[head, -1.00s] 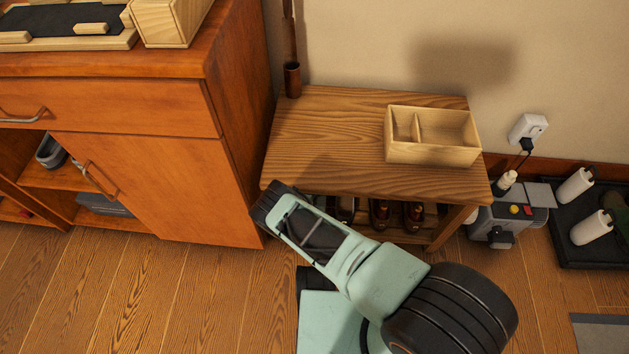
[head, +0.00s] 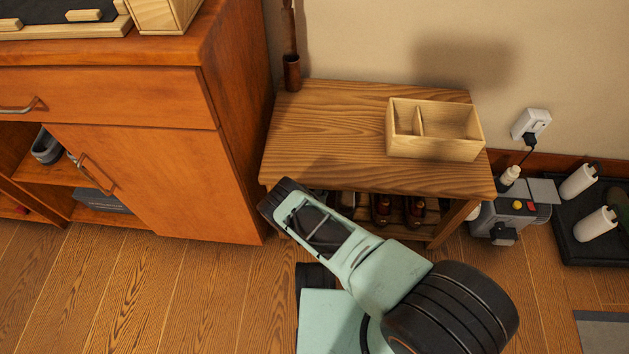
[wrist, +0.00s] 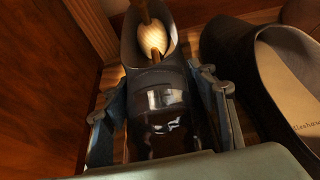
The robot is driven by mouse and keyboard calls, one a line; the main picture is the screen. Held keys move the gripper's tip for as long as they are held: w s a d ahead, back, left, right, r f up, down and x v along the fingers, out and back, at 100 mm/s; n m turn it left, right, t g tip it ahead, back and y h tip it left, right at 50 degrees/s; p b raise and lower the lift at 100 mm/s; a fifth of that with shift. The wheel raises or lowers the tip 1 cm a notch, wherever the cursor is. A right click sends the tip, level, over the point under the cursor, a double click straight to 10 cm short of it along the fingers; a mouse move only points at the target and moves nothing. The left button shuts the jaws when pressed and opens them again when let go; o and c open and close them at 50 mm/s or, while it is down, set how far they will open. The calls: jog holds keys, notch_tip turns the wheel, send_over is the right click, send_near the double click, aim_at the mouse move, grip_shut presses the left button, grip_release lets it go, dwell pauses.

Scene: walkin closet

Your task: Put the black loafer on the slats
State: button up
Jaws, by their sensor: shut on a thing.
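The black loafer (wrist: 162,120) is between the two fingers of my gripper (wrist: 160,88) in the wrist view. My gripper is shut on it. Its glossy dark end is nearest the camera, and a pale wooden shoe tree (wrist: 152,42) shows in its opening. The slats (head: 396,217) form a low shelf under the wooden bench and are partly covered by shoes and my arm. In the wrist view wood also shows beside the loafer (wrist: 112,76). I cannot tell whether the loafer touches it. My gripper and the held loafer are hidden in the head view.
Another dark shoe with a pale insole (wrist: 285,85) lies close to the right of the gripper. Brown shoes (head: 381,210) stand under the bench top (head: 330,140). An orange cabinet (head: 150,180) closes off the left. A divided wooden box (head: 436,146) is on the bench.

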jog(key=o, duration=1.7)
jog(key=shift+f, duration=0.15)
jog(key=shift+v, duration=3.8)
